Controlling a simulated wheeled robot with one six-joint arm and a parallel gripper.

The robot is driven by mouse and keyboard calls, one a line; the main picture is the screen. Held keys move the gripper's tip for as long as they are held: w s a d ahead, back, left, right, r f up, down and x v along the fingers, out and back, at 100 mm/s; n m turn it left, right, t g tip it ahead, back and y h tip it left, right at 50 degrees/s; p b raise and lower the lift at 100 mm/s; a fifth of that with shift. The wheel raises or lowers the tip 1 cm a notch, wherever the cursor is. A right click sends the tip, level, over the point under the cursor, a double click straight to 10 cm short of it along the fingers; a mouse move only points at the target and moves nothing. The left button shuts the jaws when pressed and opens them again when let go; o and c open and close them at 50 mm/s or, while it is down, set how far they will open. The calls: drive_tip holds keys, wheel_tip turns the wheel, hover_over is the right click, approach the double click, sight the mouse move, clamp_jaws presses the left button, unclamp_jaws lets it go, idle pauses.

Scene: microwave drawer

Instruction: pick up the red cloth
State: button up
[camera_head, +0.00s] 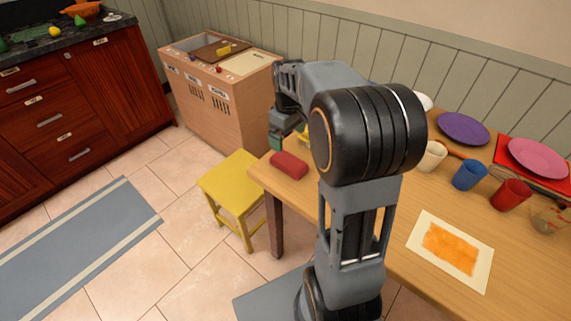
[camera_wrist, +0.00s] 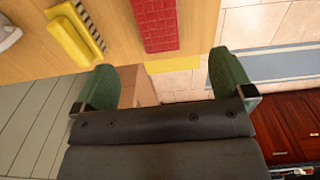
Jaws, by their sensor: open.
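The red cloth (camera_head: 289,165) lies as a small folded block near the left corner of the wooden table (camera_head: 270,182). In the wrist view the cloth (camera_wrist: 157,24) shows a textured red surface at the top, ahead of and between the fingers, with its far end cut off by the frame. My gripper (camera_wrist: 162,82) is open, its two green fingers wide apart with nothing between them. In the head view my gripper (camera_head: 277,139) is above and behind the cloth, apart from it, and partly hidden by my arm.
A yellow brush-like item (camera_wrist: 76,36) lies beside the cloth. A yellow stool (camera_head: 231,183) stands by the table's left end, with a wooden bin cabinet (camera_head: 222,105) behind. A blue cup (camera_head: 469,175), a red cup (camera_head: 511,195) and plates occupy the table's right side.

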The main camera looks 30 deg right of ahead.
sight(289, 161)
drive_tip(key=f, duration=0.3)
drive_tip(key=f+b, duration=0.1)
drive_tip(key=f, duration=0.2)
drive_tip(key=shift+s+d+f, duration=0.1)
drive_tip(key=shift+d+f, duration=0.1)
drive_tip(key=shift+f+b, duration=0.45)
drive_tip(key=shift+f, duration=2.15)
drive_tip(key=shift+c, duration=0.5)
drive_tip(key=c, duration=0.9)
